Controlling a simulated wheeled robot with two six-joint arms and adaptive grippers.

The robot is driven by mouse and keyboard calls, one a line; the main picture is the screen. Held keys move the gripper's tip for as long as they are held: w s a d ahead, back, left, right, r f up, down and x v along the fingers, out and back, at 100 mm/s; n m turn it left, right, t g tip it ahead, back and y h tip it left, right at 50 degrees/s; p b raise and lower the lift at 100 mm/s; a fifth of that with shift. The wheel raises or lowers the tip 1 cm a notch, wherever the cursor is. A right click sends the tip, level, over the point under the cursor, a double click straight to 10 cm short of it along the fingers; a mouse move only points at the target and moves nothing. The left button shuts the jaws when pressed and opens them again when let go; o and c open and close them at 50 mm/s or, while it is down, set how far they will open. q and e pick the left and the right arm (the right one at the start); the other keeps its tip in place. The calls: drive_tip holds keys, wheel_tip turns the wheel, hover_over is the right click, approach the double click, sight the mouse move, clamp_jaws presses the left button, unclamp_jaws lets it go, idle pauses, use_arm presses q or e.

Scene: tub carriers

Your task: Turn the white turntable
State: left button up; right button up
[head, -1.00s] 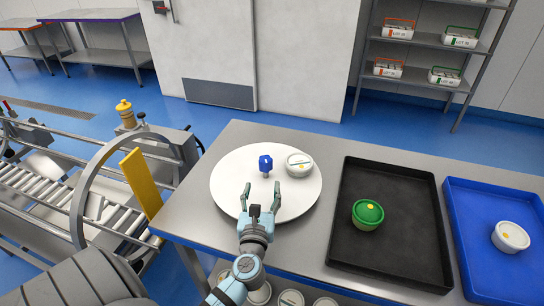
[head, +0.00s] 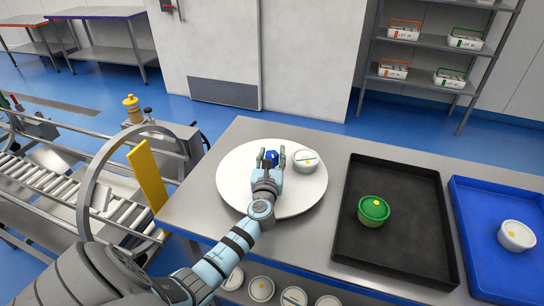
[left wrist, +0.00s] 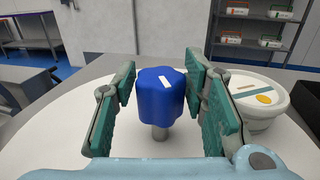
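The white turntable (head: 237,187) lies on the steel table. A blue knob (head: 271,157) with a white mark stands on a short metal post on it; it also shows in the left wrist view (left wrist: 159,100). A white tub (head: 306,160) sits on the turntable to the right of the knob. My left gripper (head: 271,160) is open, its fingers on either side of the knob; in the left wrist view (left wrist: 164,105) gaps show between the pads and the knob. My right gripper is in neither view.
A black tray (head: 388,250) holding a green tub (head: 374,211) is right of the turntable. Beyond it a blue tray (head: 480,215) holds a white tub (head: 516,235). A yellow plate (head: 148,178) and a roller conveyor (head: 50,187) are left of the table.

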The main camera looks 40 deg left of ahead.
use_arm(q)
clamp_jaws()
